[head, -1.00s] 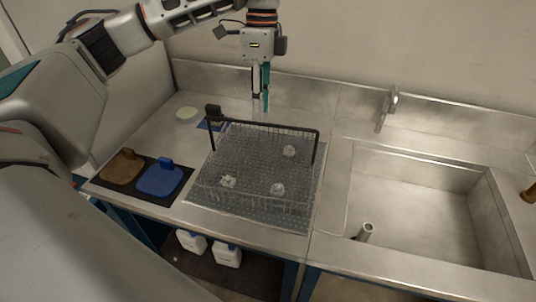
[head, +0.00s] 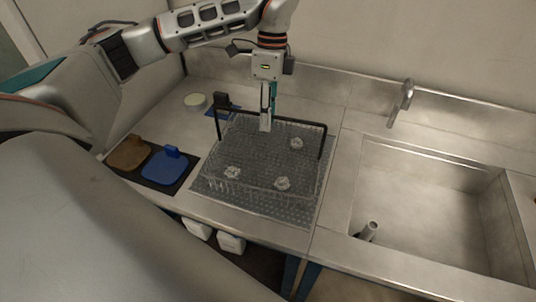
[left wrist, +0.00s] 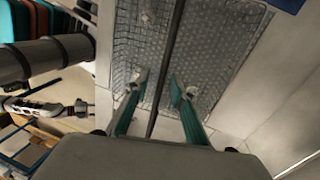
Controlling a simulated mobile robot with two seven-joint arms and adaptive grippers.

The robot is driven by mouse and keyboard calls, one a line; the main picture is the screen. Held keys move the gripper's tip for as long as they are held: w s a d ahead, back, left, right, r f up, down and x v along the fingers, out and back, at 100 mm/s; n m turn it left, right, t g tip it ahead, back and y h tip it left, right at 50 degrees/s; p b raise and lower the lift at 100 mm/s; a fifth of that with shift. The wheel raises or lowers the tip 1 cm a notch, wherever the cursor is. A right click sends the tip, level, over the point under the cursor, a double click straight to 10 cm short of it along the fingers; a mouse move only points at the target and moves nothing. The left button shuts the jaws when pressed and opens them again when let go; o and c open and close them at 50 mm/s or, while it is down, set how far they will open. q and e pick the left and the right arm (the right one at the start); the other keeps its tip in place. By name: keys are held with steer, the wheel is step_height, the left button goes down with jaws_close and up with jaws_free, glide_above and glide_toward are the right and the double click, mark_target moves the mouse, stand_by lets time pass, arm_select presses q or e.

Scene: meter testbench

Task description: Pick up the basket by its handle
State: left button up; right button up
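The wire basket (head: 256,160) stands on the counter left of the sink, with several small clear pieces inside. Its dark handle (head: 300,122) stands up and its bar runs left to right across the basket. My left gripper (head: 267,121) points down at the middle of the bar, its fingers parted. In the left wrist view the handle bar (left wrist: 172,42) runs between the two teal-backed fingers of the gripper (left wrist: 160,88), with gaps visible on both sides. The basket mesh (left wrist: 220,45) lies beyond the fingertips. My right gripper cannot be made out clearly.
A brown piece (head: 130,152) and a blue piece (head: 166,168) lie on a dark mat left of the basket. The sink (head: 430,205) and tap (head: 403,100) are at the right. Walls rise behind the counter.

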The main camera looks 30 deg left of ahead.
arm_select(q)
jaws_close()
steer(key=shift+r, duration=0.1)
